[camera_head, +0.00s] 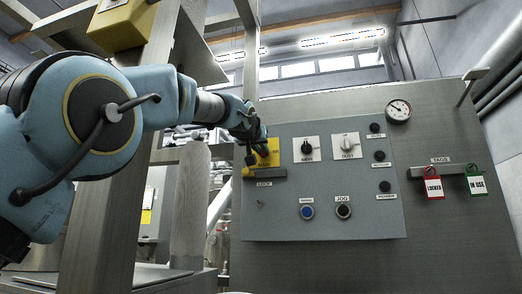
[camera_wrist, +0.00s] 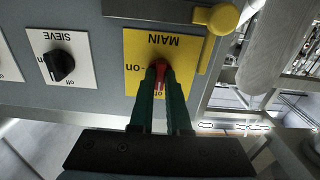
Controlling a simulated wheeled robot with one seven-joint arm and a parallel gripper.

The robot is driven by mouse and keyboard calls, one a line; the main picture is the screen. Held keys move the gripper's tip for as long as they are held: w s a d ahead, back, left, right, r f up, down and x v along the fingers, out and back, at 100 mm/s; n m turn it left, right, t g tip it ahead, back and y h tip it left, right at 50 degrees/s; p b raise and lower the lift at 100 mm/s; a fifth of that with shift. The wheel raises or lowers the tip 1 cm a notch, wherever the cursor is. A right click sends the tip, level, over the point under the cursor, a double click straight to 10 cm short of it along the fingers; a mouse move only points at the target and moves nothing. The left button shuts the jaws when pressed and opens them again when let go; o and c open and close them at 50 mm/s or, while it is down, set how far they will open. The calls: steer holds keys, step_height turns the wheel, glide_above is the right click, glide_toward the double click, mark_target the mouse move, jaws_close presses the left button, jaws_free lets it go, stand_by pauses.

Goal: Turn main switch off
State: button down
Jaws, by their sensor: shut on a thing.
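The main switch is a red handle (camera_wrist: 161,74) on a yellow plate (camera_wrist: 190,50) marked MAIN, upside down in the wrist view. The word "on" shows at the left of the handle and "off" below it, partly covered by the fingers. My gripper (camera_wrist: 160,88) has its two green fingers on either side of the red handle and is shut on it. Where the handle's pointer end lies is hard to tell between the fingers. In the head view my gripper (camera_head: 254,140) is at the yellow plate (camera_head: 269,155) and hides the handle.
A bar (camera_head: 268,173) with a yellow end knob (camera_wrist: 222,18) sits just under the plate, labelled LOCK. The SIEVE switch (camera_wrist: 59,65) is beside it. Buttons dot the grey panel (camera_head: 320,230). Red (camera_head: 433,187) and green (camera_head: 476,184) tags hang at right. A steel post (camera_head: 155,130) stands near my arm.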

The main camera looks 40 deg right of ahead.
steer(key=shift+f, duration=0.1)
steer(key=c, duration=0.9)
jaws_free()
steer(key=b+v, duration=0.4)
steer(key=v, duration=0.6)
steer(key=shift+s+a, duration=0.2)
steer(key=shift+a, duration=0.15)
